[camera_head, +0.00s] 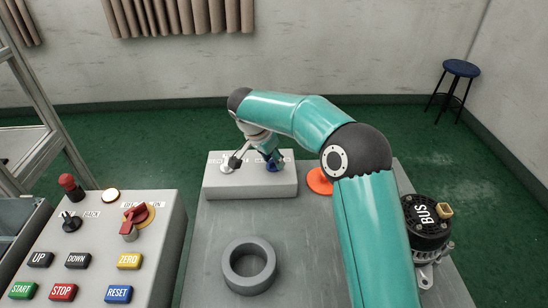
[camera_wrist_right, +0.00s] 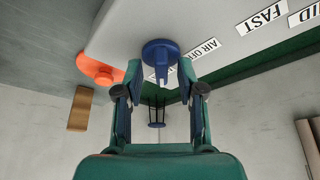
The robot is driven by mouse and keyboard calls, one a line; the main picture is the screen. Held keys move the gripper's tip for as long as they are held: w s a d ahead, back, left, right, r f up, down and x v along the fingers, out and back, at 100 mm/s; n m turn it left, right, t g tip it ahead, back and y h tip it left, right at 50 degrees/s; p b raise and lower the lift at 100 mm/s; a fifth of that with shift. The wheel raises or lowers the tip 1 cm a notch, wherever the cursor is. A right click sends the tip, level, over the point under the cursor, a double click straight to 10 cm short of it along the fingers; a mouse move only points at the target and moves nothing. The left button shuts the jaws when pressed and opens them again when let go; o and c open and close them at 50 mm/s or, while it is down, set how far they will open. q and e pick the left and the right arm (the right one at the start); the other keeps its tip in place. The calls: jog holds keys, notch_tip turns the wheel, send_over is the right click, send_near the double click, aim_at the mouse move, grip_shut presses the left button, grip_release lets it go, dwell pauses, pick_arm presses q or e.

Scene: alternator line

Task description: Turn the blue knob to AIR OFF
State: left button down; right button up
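The blue knob (camera_head: 271,166) is on the sloped or top face of a light grey box (camera_head: 250,188) at the back of the table. In the right wrist view the knob (camera_wrist_right: 160,50) has a round base and a grip with a pale end pointing down in the picture. An AIR OFF label (camera_wrist_right: 205,48) is right of it; another label by the knob is partly hidden. My right gripper (camera_wrist_right: 160,68) is open, with its fingertips on either side of the knob and visible gaps. In the head view my right gripper (camera_head: 267,150) reaches down over the knob. My left gripper is out of view.
A black lever (camera_head: 236,161) stands on the same box, left of the knob. An orange disc (camera_head: 319,181), a grey ring (camera_head: 249,266) and an alternator (camera_head: 427,222) are on the table. A button panel (camera_head: 105,245) stands left.

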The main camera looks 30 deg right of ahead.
grip_shut()
jog(key=shift+d, duration=0.15)
jog(key=shift+f, duration=0.1)
